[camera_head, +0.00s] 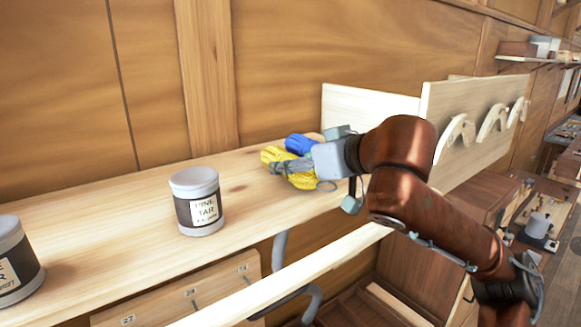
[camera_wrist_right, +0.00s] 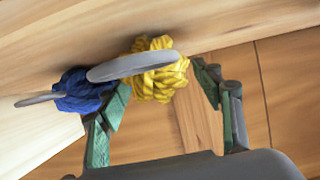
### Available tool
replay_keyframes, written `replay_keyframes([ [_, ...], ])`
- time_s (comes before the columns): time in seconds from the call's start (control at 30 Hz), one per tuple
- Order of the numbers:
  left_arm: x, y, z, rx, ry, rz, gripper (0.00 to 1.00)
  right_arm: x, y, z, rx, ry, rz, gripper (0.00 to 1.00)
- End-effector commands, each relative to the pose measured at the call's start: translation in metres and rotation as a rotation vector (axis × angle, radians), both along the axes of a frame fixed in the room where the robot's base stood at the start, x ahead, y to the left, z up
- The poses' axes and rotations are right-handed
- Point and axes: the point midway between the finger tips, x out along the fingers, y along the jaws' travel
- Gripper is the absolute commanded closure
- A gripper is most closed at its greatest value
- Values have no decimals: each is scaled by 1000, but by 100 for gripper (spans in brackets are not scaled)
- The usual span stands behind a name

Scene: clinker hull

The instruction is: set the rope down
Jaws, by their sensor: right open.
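A coil of yellow rope (camera_head: 302,180) lies on the wooden shelf (camera_head: 120,225), just in front of a blue rope coil (camera_head: 300,144). My right gripper (camera_head: 278,167) reaches in from the right, with its fingers over the yellow coil and hiding part of it. In the right wrist view the fingers (camera_wrist_right: 165,82) are spread, with the yellow coil (camera_wrist_right: 160,82) between and just beyond their tips. I cannot tell whether they touch it. The blue coil (camera_wrist_right: 78,90) is beside the left finger. A grey oval piece (camera_wrist_right: 130,67) crosses in front of the yellow coil. My left gripper is not in view.
A pine tar tin (camera_head: 197,201) stands on the shelf left of the ropes, and another tin (camera_head: 15,262) is at the far left. A pale board (camera_head: 470,125) with curved pieces stands at the shelf's right end. The shelf between tin and ropes is clear.

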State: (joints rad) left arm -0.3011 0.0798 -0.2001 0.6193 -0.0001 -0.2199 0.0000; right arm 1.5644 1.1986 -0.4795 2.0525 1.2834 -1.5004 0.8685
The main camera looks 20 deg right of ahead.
Motion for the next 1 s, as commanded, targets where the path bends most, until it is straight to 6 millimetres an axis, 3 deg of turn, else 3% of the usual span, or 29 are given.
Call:
replay_keyframes([
  [0.2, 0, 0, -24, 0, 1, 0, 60, -42, -15, 16, 2, -6, -1, 40],
  [0.43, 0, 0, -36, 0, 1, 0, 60, -76, -27, 32, 1, -4, 0, 40],
  [0.63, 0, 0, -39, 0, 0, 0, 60, -87, -31, 38, 0, -2, 1, 40],
  [1.0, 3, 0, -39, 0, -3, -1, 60, -88, -31, 39, -1, -1, 0, 40],
])
